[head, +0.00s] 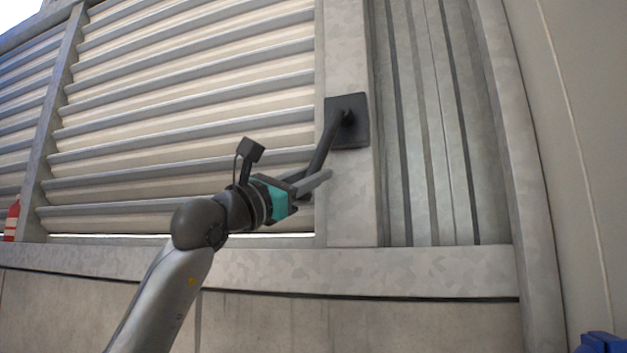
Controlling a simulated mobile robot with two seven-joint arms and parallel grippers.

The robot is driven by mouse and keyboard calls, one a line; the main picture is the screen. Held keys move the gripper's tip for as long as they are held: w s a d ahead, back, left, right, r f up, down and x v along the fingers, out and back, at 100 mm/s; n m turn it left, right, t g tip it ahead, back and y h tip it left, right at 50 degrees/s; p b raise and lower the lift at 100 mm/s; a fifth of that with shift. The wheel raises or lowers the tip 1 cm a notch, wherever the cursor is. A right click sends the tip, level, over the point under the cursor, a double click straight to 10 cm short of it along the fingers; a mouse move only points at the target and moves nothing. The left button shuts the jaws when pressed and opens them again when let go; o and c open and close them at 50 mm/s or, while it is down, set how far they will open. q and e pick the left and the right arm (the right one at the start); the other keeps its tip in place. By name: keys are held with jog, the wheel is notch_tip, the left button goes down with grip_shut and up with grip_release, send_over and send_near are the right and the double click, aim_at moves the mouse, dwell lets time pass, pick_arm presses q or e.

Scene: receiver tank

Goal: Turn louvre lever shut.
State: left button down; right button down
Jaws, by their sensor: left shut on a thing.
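The louvre lever (325,140) is a dark bar on a black square plate (359,131), fixed to a grey metal post. It slants down and to the left from its pivot on the plate. My left gripper (312,184) comes in from the lower left and is shut on the lever near its lower end. The gripper's fingers partly hide that end. The louvre panel (190,110) with its pale slanted slats lies behind and to the left. My right gripper is not in view.
A grey horizontal rail (420,270) runs below the panel. Ribbed metal sheeting (440,120) is right of the post. A red cylinder (12,220) stands at the far left, and a blue object (600,343) is at the lower right corner.

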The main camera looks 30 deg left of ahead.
pick_arm(q)
jog(key=shift+d+f, duration=0.1)
jog(key=c, duration=0.7)
grip_release()
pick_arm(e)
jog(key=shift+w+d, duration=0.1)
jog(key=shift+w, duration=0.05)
pick_arm(q)
jog(key=shift+s, duration=0.1)
jog(key=shift+s+f, duration=0.25)
jog(key=shift+s, duration=0.05)
jog(key=b+v, duration=0.6)
jog(key=v, duration=0.8)
jog(key=shift+s, duration=0.1)
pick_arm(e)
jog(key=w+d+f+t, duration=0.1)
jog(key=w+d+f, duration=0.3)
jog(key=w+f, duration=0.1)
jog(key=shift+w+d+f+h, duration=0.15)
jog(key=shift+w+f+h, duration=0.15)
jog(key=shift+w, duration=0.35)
